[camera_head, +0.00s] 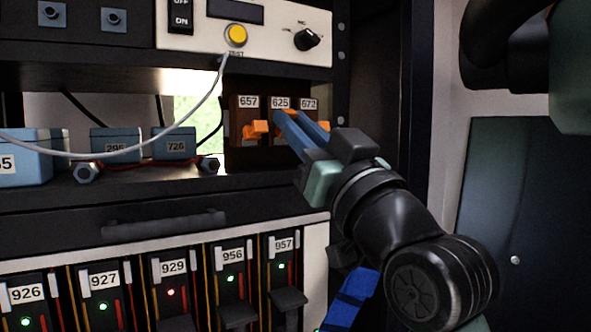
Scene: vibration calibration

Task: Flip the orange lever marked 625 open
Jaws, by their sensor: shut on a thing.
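A brown breaker block with three labels, 657, 625 (281,103) and 672, stands on the rack shelf. An orange lever (277,114) shows in small part under the 625 label, mostly hidden by my fingers. My gripper (296,119) reaches in from the lower right, with its blue fingers at the 625 column. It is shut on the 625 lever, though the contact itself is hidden. The orange lever under 657 (257,129) sticks out just left of my fingers. A bit of orange under 672 (324,125) shows at their right.
Blue boxes marked 295 (116,142) and 726 (175,146) stand left on the shelf, with a grey cable (150,145) hanging across. A panel with a yellow button (236,35) is above. Numbered modules with lights (230,280) are below. A dark post (405,80) stands right.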

